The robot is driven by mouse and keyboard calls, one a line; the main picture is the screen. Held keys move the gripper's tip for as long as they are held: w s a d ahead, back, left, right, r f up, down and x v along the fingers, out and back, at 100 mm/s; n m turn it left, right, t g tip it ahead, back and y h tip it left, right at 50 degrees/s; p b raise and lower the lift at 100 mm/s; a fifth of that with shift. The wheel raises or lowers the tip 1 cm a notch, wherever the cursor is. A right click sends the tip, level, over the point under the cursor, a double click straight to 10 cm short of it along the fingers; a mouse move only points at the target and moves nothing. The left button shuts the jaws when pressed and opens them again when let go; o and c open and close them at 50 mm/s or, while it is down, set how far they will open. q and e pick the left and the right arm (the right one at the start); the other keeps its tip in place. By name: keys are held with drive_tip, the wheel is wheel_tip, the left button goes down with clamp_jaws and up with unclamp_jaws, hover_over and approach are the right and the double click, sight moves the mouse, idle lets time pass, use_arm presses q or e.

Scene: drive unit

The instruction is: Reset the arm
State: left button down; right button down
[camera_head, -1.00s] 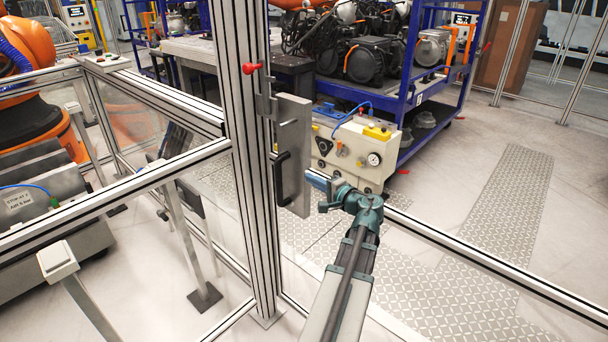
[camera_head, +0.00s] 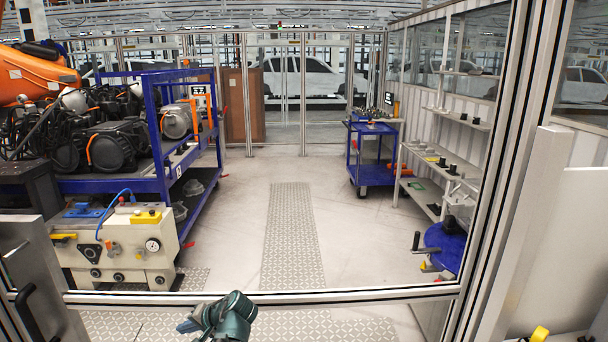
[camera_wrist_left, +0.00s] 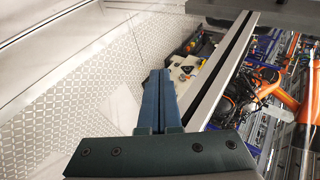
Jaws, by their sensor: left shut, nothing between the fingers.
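My left gripper (camera_head: 188,325) shows at the bottom of the head view, with teal wrist parts and blue fingers pointing left. Most of my left arm is out of the frame. In the left wrist view the two blue fingers (camera_wrist_left: 159,98) lie together, shut and empty. The gripper is to the right of the black door handle (camera_head: 33,312) and apart from it. It appears just below the horizontal fence rail (camera_head: 340,296) in the picture; their distance in depth is unclear. My right gripper is not visible.
A beige control unit (camera_head: 118,250) with knobs and a gauge stands at left, before a blue rack (camera_head: 165,150) of engines. A blue cart (camera_head: 372,155) and shelves (camera_head: 462,150) are at right. A fence post (camera_head: 497,170) rises at right. The middle floor is clear.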

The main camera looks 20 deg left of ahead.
use_arm(q)
drive_tip(key=d+f+m+h, duration=0.1)
drive_tip(key=d+f+h, duration=0.15)
drive_tip(key=d, duration=0.75)
drive_tip(key=d+f+m+h, duration=0.1)
drive_tip(key=d+f+h, duration=0.15)
drive_tip(key=d, duration=0.65)
drive_tip(key=s+d+f+m+h, duration=0.1)
drive_tip(key=s+d+h, duration=0.1)
drive_tip(key=d, duration=0.8)
drive_tip(key=s+d+f+m+g+h, duration=0.1)
drive_tip(key=s+d, duration=0.4)
drive_tip(key=d, duration=0.6)
drive_tip(key=shift+s+f+m+h, duration=0.2)
drive_tip(key=shift+f+m+h, duration=0.2)
drive_tip(key=shift+f+h, duration=0.35)
